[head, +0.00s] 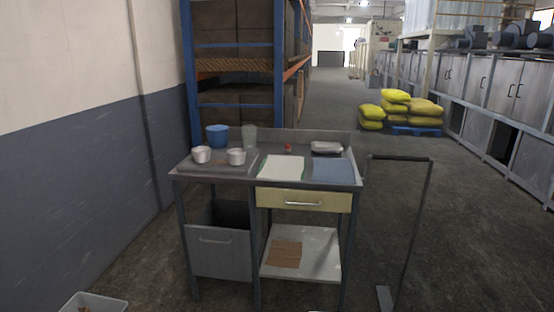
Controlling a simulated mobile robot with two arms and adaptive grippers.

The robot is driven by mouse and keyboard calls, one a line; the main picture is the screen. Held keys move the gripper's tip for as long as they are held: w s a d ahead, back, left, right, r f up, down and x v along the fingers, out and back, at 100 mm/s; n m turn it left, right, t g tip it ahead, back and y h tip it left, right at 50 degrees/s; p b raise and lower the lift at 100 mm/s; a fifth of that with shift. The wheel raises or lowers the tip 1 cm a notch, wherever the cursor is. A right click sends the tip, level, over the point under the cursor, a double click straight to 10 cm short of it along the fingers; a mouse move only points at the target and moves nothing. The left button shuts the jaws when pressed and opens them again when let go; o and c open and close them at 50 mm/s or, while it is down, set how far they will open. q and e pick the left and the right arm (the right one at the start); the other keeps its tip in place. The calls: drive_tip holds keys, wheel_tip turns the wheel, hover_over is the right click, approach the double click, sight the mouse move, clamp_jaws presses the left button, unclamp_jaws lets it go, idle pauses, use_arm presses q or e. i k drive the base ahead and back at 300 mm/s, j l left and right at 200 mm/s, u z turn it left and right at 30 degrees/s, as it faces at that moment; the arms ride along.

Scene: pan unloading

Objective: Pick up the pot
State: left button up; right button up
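A blue round pot-like vessel (217,135) stands at the back left of a grey workbench (222,168). Two small white bowls or cups (201,155) (236,157) stand in front of it, near the left front of the top. A clear, greenish container (249,137) stands right of the blue vessel. I cannot tell for sure which of these is the pot; the blue vessel is the largest. Neither of my grippers shows in the head view.
The bench also holds a white sheet (282,167), a blue-grey mat (333,169), a metal tray (326,147) and a small red item (288,147). A thin dark frame (426,195) stands right of it. A white bin (96,301) is at lower left. The right floor is mostly clear.

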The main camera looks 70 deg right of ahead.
sight(237, 156)
drive_tip(key=l+z, duration=0.2)
drive_tip(key=z, duration=0.2)
drive_tip(key=k+l+z, duration=0.1)
drive_tip(key=l+z, duration=0.35)
drive_tip(key=z, duration=0.3)
drive_tip(key=l+z, duration=0.25)
drive_tip(key=z, duration=0.15)
drive_tip(key=i+l, duration=0.1)
drive_tip(key=l, duration=0.5)
drive_tip(key=i, duration=0.05)
